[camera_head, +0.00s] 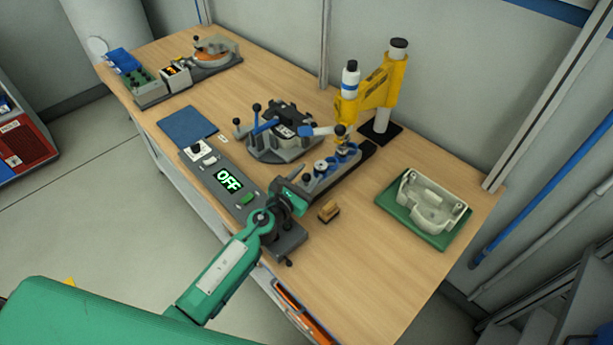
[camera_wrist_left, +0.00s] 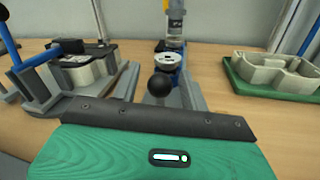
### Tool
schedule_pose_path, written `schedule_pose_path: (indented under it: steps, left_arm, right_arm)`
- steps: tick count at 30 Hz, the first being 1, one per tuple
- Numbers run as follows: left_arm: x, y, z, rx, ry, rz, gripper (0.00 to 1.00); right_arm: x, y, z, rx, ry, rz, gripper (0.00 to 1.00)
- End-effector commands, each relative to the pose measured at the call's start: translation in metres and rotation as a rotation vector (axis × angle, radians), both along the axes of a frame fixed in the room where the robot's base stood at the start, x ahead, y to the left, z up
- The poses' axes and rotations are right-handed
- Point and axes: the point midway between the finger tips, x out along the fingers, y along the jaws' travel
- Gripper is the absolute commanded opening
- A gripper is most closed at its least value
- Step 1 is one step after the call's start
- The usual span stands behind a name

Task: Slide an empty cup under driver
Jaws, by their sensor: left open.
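Whether the cups are empty is too small to tell. The wrist view shows a round white-topped cup (camera_wrist_left: 163,61) behind a black ball knob (camera_wrist_left: 157,87). My left gripper (camera_head: 299,194) is open at the front end of the slide, near the knob. Its fingertips are unclear. My right gripper is out of view.
A control panel (camera_head: 226,179) reads OFF on the left. A clamp fixture (camera_head: 281,133) stands behind it. A beige housing (camera_head: 428,203) sits on a green mat (camera_head: 398,214) at right. A small wooden-coloured block (camera_head: 328,210) lies near my gripper. The front right table is clear.

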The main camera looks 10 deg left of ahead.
Motion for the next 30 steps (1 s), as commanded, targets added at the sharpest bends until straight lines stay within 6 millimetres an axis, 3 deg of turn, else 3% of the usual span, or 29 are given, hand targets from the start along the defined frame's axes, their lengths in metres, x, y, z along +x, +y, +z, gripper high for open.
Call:
schedule_pose_path:
  steps: [4,10,16,24,30]
  left_arm:
    - [0.000,0.000,0.000,0.000,0.000,0.000,0.41]
    - [0.000,0.000,0.000,0.000,0.000,0.000,0.01]
    - [0.003,-0.002,0.000,0.000,-0.001,0.000,0.00]
    - [0.032,-0.021,0.000,-0.002,-0.001,0.000,0.00]
    - [0.037,-0.025,0.000,-0.001,0.001,0.000,0.00]
  right_arm:
    - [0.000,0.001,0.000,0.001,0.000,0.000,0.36]
    - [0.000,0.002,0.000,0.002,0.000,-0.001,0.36]
    - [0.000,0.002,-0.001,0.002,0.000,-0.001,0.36]
    - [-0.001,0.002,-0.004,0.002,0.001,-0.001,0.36]
    - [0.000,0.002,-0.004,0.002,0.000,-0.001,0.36]
